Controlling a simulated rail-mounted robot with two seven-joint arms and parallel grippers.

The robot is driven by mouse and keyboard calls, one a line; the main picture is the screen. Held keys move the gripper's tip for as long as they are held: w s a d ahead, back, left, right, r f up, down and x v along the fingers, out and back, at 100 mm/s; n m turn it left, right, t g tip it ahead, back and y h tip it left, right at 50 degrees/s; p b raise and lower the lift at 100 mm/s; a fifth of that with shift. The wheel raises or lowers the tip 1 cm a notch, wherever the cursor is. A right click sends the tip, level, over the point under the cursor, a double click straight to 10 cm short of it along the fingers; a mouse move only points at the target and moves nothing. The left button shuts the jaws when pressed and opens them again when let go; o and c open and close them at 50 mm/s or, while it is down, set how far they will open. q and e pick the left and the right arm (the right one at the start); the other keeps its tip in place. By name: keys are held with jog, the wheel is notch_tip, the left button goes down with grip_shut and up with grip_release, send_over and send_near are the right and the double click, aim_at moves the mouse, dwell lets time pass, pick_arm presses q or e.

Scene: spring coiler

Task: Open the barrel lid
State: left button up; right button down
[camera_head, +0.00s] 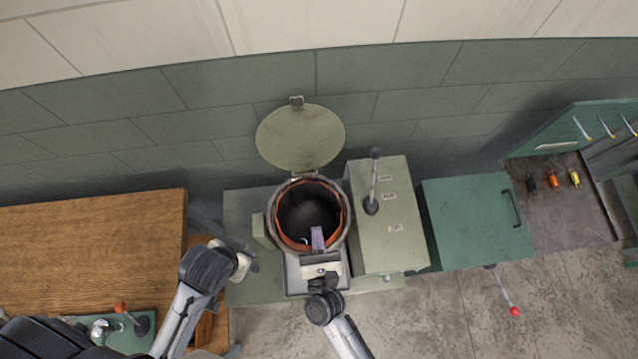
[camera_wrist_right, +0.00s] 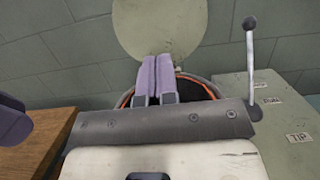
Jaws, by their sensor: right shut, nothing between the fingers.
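The round olive lid (camera_head: 300,138) stands swung up and back on its hinge behind the barrel (camera_head: 347,222), against the wall side. It also shows in the right wrist view (camera_wrist_right: 160,28). The barrel mouth is uncovered, with an orange ring inside the rim and a dark interior. My right gripper (camera_head: 317,232) is over the front of the barrel mouth. Its purple fingers (camera_wrist_right: 156,62) are together and empty, apart from the lid. My left gripper (camera_head: 248,264) is left of the barrel's front; its fingers do not show clearly.
A control box (camera_head: 400,235) with a lever (camera_head: 373,180) stands close to the barrel's right. A green cabinet (camera_head: 475,220) is farther right, beside a tool bench (camera_head: 565,215). A wooden table (camera_head: 100,235) is at the left. The grey-green wall is close behind the lid.

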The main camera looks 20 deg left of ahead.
jog(key=b+v, duration=0.5)
jog(key=v, duration=0.9)
jog(key=s+a+f+n+g+y, duration=0.1)
jog(key=s+a+f+n+g, duration=0.2)
jog(key=n+g, duration=0.9)
jog(key=s+a+f+n+g+y, duration=0.15)
jog(key=s+f+n+g, duration=0.3)
jog(key=n, duration=1.65)
jog(key=w+d+r+n+h+p, duration=0.1)
jog(key=w+d+n+h, duration=0.2)
jog(key=d, duration=0.4)
jog(key=w+d+r+n+h+p, duration=0.1)
jog(key=w+d+n+h, duration=0.1)
jog(key=w+d+h, duration=0.3)
jog(key=w+d+r+m+t+h+p, duration=0.25)
jog(key=d+r+m+p, duration=0.35)
jog(key=d+r, duration=0.7)
notch_tip(320, 180, down, 36)
jog(key=d+n+g+b, duration=0.1)
jog(key=b, duration=3.2)
jog(key=shift+s+h+b, duration=0.2)
jog(key=shift+h+b, duration=0.1)
jog(key=shift+b, duration=0.1)
